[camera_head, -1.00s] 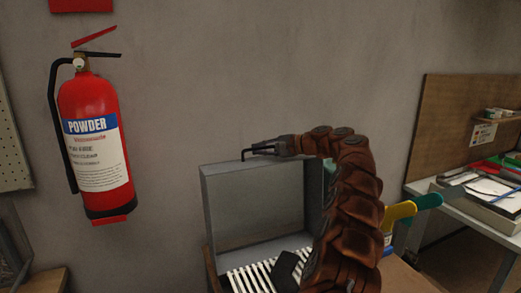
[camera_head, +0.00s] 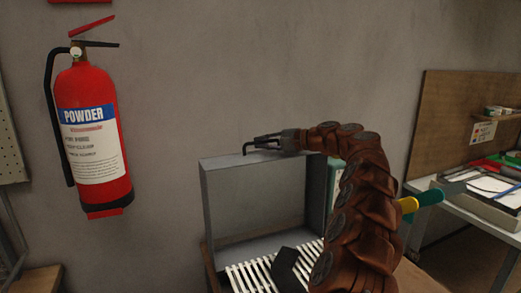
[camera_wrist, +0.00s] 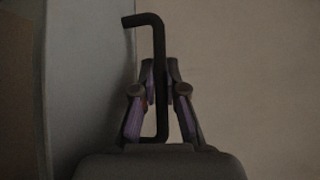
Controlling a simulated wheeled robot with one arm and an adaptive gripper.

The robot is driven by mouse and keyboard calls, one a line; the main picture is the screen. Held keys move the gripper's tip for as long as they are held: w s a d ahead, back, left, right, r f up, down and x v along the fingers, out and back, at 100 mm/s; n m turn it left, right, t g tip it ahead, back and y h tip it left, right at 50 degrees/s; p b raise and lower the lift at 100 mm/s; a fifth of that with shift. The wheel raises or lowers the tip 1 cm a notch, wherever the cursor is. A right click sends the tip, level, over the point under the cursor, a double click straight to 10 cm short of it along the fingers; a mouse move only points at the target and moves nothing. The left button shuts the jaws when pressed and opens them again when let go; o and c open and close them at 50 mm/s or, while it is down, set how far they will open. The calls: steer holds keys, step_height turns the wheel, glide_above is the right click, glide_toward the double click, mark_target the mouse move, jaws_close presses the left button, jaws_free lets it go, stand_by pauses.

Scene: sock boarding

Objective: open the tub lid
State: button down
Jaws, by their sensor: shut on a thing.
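The tub's grey lid (camera_head: 255,205) stands raised, roughly upright, against the wall side in the head view. My gripper (camera_head: 268,143) is at the lid's top edge, shut on a black bent handle (camera_wrist: 160,70). In the wrist view the fingers (camera_wrist: 160,90) close on the handle's bar from both sides, and its ends bend towards the grey lid surface (camera_wrist: 85,70) at left. Below the lid, white slats (camera_head: 245,278) and a dark block (camera_head: 285,268) show in the tub's opening. My arm hides the tub's right side.
A red fire extinguisher (camera_head: 95,140) hangs on the wall at left. At right, a workbench (camera_head: 462,205) holds papers and tools. A yellow-and-teal handled tool (camera_head: 425,200) shows just right of my arm. The wall above the lid is clear.

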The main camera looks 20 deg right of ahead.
steer(key=shift+n+t+y, duration=0.3)
steer(key=shift+n+t, duration=0.2)
steer(key=shift+s+d+r+b, duration=0.1)
steer(key=shift+s+r+b, duration=0.1)
steer(key=shift+s+b, duration=0.7)
steer(key=shift+s+a+r+b, duration=0.1)
steer(key=shift+s+r+b, duration=0.05)
steer(key=shift+s+b, duration=0.75)
steer(key=shift+s+d+r+b, duration=0.1)
steer(key=shift+s+r+b, duration=0.1)
steer(key=shift+s+b, duration=0.7)
steer(key=shift+s, duration=0.1)
steer(key=c, duration=1.5)
jaws_free()
steer(key=v, duration=1.2)
